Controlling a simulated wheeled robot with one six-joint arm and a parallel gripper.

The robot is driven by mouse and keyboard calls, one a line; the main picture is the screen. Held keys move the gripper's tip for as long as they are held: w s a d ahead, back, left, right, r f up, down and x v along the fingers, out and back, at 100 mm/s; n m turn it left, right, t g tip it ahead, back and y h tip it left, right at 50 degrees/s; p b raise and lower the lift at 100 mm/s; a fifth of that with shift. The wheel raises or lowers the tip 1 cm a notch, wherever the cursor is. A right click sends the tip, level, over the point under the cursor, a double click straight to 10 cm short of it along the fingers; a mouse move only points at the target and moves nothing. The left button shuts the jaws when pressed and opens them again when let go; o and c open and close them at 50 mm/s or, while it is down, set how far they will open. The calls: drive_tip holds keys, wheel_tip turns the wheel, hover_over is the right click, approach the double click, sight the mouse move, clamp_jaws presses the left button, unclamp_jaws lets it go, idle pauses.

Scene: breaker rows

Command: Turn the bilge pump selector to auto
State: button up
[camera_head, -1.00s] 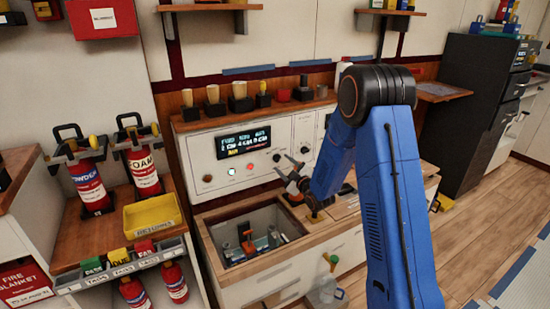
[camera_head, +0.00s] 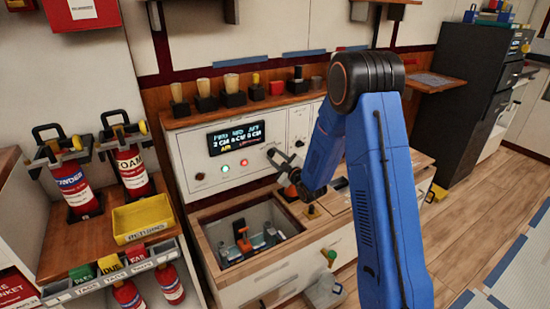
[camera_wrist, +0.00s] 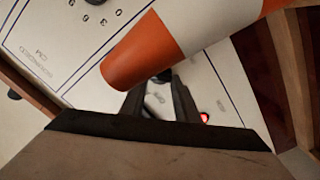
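The white control panel (camera_head: 185,150) stands behind the counter, with a lit display (camera_head: 236,138), a red-lit button (camera_head: 244,161) and a pale green-lit one (camera_head: 225,168). Small round knobs sit on it; a dark knob (camera_head: 276,158) is close behind my gripper (camera_head: 281,163). I cannot tell which control is the bilge pump selector, as the labels are too small. My gripper is open and empty in front of the panel. In the wrist view the panel (camera_wrist: 70,62) lies beyond my fingers (camera_wrist: 157,102). An orange and white striped cylinder (camera_wrist: 165,40) hides part of it.
Below the panel, an open counter bin (camera_head: 207,240) holds an orange-handled item. Several small holders with upright pieces line the shelf (camera_head: 190,119) above the panel. A yellow tray (camera_head: 143,217) and fire extinguishers (camera_head: 76,188) stand at left. Wood floor (camera_head: 470,230) is clear at right.

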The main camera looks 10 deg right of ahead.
drive_tip(key=shift+n, duration=0.3)
drive_tip(key=n, duration=0.4)
drive_tip(key=shift+f, duration=0.15)
drive_tip(key=shift+f+n, duration=0.1)
drive_tip(key=shift+n, duration=2)
drive_tip(key=shift+s, duration=0.1)
drive_tip(key=o, duration=1)
drive_tip(key=shift+o, duration=0.2)
